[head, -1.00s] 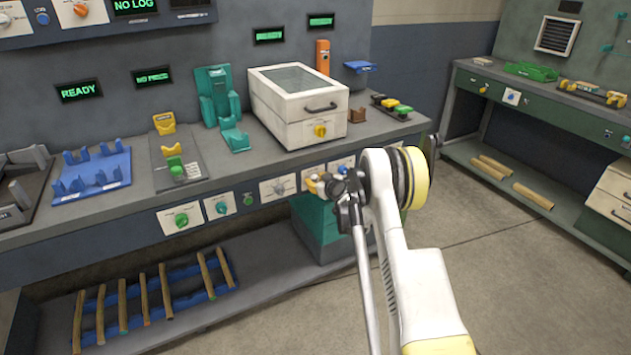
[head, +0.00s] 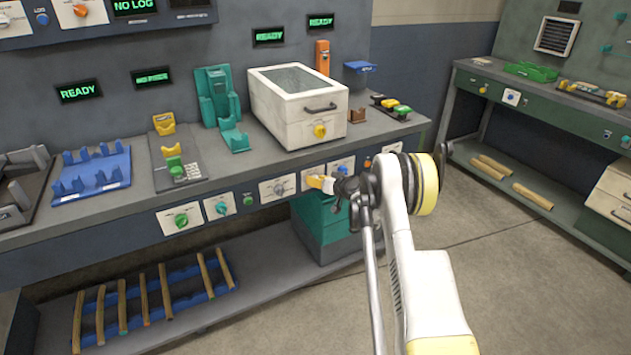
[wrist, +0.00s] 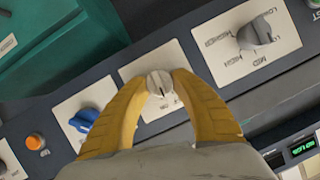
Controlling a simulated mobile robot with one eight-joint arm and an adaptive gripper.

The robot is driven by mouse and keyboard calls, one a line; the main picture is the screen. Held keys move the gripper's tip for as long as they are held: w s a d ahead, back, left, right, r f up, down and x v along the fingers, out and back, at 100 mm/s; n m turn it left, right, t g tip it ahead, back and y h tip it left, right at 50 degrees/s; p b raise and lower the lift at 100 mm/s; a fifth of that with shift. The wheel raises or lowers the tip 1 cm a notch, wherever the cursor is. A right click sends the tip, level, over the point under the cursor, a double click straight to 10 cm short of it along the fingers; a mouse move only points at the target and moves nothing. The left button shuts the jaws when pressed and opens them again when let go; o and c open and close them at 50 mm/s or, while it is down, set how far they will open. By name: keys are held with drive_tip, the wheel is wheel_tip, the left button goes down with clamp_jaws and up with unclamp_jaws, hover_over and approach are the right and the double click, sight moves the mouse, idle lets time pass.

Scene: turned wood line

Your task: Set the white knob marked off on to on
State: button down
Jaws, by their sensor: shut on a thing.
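The white knob (wrist: 159,84) sits on a pale plate (wrist: 135,73) in the middle of the wrist view. My gripper (wrist: 160,86) has its two yellow fingers on either side of the knob and is shut on it. Part of the plate's lettering is hidden by the fingers, and the knob's pointed setting is too small to read. In the head view my gripper (head: 318,183) is at the front panel of the bench, and the knob is hidden behind it.
In the wrist view a blue knob (wrist: 84,118) and an orange button (wrist: 35,141) are on the left. A grey selector knob (wrist: 256,34) is on the right. Above the panel in the head view are the bench top (head: 240,170) and a white lidded box (head: 297,108).

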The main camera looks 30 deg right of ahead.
drive_tip(key=shift+d+m+y, duration=0.1)
drive_tip(key=shift+m+y, duration=0.7)
drive_tip(key=shift+m, duration=0.3)
drive_tip(key=c, duration=1)
unclamp_jaws()
drive_tip(key=shift+c, duration=0.2)
drive_tip(key=v, duration=1.2)
drive_tip(key=shift+f, duration=0.2)
